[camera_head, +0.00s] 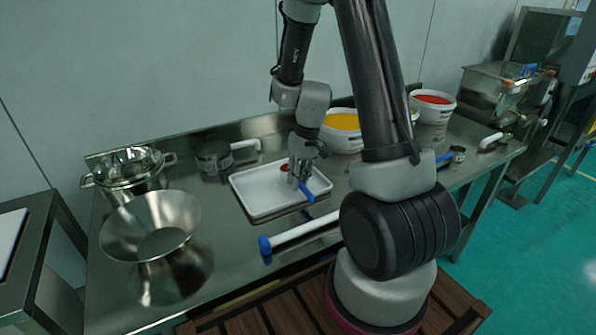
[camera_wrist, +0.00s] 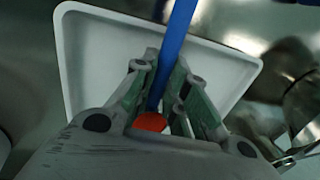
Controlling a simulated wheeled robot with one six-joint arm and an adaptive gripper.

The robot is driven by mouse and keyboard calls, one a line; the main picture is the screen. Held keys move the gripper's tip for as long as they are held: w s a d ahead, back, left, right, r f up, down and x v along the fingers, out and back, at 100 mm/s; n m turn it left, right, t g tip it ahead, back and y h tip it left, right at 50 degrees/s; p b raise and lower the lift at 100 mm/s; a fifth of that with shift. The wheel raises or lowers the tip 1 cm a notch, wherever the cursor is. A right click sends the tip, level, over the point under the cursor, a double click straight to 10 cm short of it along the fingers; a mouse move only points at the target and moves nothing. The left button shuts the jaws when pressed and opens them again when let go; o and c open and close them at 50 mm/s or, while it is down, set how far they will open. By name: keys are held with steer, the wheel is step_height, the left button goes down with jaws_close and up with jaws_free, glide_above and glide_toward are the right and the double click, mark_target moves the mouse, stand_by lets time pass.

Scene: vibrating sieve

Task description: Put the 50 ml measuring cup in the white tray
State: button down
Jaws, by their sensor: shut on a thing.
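The measuring cup (camera_head: 307,195) shows as a blue handle sticking out of my gripper (camera_head: 297,180), with a red patch on the opposite side. In the wrist view the blue handle (camera_wrist: 174,45) runs between the fingers of my gripper (camera_wrist: 165,98), and an orange-red round patch shows close to the palm. My gripper is shut on the handle. The rest of the cup is hidden by the fingers. The white tray (camera_head: 245,199) lies on the steel table below my gripper, and also fills much of the wrist view (camera_wrist: 82,60). I cannot tell whether the cup touches the tray floor.
A steel funnel (camera_head: 152,213), a pot (camera_head: 128,178) and a white-handled steel vessel (camera_head: 213,158) stand left. Buckets of yellow (camera_head: 342,130) and red material (camera_head: 432,106) stand right, near another blue-handled cup (camera_head: 457,152).

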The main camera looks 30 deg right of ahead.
steer(key=shift+f, duration=0.4)
steer(key=shift+f, duration=0.3)
steer(key=c, duration=1.3)
jaws_free()
steer(key=shift+c, duration=0.2)
step_height(320, 180, up, 12)
steer(key=d, duration=0.2)
steer(key=s+a+r+t+h, duration=0.1)
steer(key=s+r+t, duration=0.3)
steer(key=s+r, duration=1.1)
steer(key=s+h, duration=0.1)
steer(key=s, duration=0.3)
steer(key=shift+r, duration=0.4)
